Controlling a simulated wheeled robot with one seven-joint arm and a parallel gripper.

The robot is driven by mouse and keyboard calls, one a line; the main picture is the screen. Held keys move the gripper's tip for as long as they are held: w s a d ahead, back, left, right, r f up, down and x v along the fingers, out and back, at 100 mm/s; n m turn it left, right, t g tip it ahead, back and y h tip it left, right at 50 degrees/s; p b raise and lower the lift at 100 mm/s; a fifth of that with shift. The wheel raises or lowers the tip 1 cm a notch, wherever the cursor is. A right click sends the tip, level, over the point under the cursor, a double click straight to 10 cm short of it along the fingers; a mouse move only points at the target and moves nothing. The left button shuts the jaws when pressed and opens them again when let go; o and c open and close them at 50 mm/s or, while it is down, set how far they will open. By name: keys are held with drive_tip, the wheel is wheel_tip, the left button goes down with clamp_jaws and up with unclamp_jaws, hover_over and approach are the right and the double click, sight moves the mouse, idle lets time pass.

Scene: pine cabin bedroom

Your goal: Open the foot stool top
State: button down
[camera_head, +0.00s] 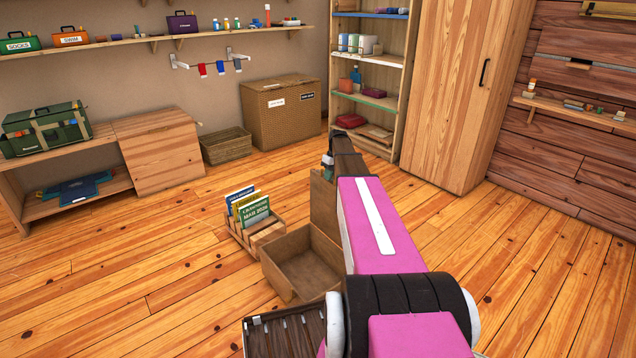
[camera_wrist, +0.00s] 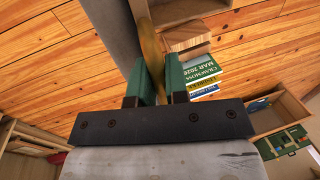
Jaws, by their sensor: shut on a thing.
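The foot stool (camera_head: 277,277) is an open brown wooden box on the floor in the middle of the head view. Its inside looks empty. Its top (camera_head: 323,203) stands roughly upright along the box's far right side, partly hidden behind my pink arm. In the wrist view, my gripper (camera_wrist: 155,65) has its two green fingers on either side of the thin brown edge of the top (camera_wrist: 150,42) and is shut on it. My fingertips are largely hidden in the head view.
A small wooden rack (camera_head: 262,238) with several books stands close to the stool's left. A dark slatted crate (camera_head: 285,338) is at the near edge. A wicker box (camera_head: 280,112), a low basket (camera_head: 226,146) and a tall wardrobe (camera_head: 465,95) stand farther back. Floor is clear left and right.

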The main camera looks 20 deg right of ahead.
drive_tip(key=shift+w+d+f, duration=0.15)
drive_tip(key=shift+w+d, duration=0.15)
drive_tip(key=shift+d, duration=0.5)
drive_tip(key=shift+w+d+f, duration=0.1)
drive_tip(key=shift+w+d, duration=0.2)
drive_tip(key=shift+d, duration=0.45)
drive_tip(key=shift+w+d+f, duration=0.15)
drive_tip(key=shift+w+d, duration=0.15)
drive_tip(key=shift+d, duration=0.5)
drive_tip(key=c, duration=1.1)
unclamp_jaws()
drive_tip(key=shift+c, duration=0.2)
drive_tip(key=shift+r, duration=0.1)
drive_tip(key=v, duration=1)
drive_tip(key=shift+r, duration=0.3)
drive_tip(key=shift+d, duration=0.1)
drive_tip(key=s+a+f+m, duration=0.1)
drive_tip(key=s+a+f, duration=0.3)
drive_tip(key=s+a, duration=0.5)
drive_tip(key=s+a+f+m+h, duration=0.1)
drive_tip(key=s+a+f, duration=0.3)
drive_tip(key=s+a, duration=0.5)
drive_tip(key=s+a+f+m+h, duration=0.1)
drive_tip(key=s+a+f, duration=0.4)
drive_tip(key=s, duration=1.5)
drive_tip(key=a+m, duration=0.1)
drive_tip(key=a, duration=0.4)
drive_tip(key=shift+t, duration=0.4)
